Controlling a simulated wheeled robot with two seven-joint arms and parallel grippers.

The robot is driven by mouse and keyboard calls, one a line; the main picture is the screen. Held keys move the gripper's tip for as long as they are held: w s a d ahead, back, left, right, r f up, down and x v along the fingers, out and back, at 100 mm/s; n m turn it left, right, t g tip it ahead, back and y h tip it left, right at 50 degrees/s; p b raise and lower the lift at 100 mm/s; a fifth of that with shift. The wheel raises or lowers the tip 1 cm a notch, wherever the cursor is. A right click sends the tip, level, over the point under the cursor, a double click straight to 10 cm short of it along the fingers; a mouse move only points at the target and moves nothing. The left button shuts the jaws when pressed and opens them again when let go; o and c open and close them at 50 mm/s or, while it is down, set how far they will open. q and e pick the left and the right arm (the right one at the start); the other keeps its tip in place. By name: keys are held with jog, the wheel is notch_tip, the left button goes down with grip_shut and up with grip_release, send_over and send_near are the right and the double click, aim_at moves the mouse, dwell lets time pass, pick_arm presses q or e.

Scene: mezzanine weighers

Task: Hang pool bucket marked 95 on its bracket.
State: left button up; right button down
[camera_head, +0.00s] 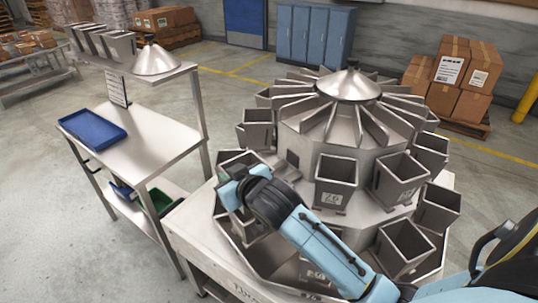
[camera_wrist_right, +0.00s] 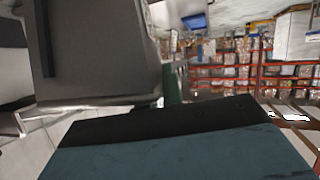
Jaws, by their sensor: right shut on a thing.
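My right gripper (camera_head: 238,183) is at the left side of the round steel weigher (camera_head: 300,135). It is shut on a grey steel bucket (camera_head: 243,159), partly hidden behind the gripper. A large grey bucket also fills the upper left of the right wrist view (camera_wrist_right: 95,50), close to the gripper. No number shows on the held bucket, so I cannot tell whether it is 95. A bare patch with a small upright plate (camera_head: 292,160) lies right of the gripper, between hung buckets; I cannot tell whether it is the bracket. My left gripper is not in view.
A bucket marked 76 (camera_head: 332,195) hangs right of my arm, and other buckets (camera_head: 398,180) ring the weigher. Another bucket (camera_head: 258,130) hangs behind the gripper.

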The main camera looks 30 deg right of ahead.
aim_at(249, 157)
jog(key=w+d, duration=0.1)
jog(key=d, duration=0.2)
jog(key=w+d, duration=0.1)
jog(key=d, duration=0.2)
jog(key=w+d+p, duration=0.1)
jog(key=w+d, duration=0.1)
jog(key=d, duration=0.2)
jog(key=shift+r, duration=0.1)
jog(key=d, duration=0.1)
jog(key=w+d+f, duration=0.1)
jog(key=d, duration=0.1)
jog(key=shift+w+d+f, duration=0.15)
jog(key=shift+w+f, duration=0.1)
jog(key=shift+d+f, duration=0.1)
jog(key=shift+f, duration=0.1)
jog(key=c, duration=1.5)
grip_release()
jog(key=shift+c, duration=0.2)
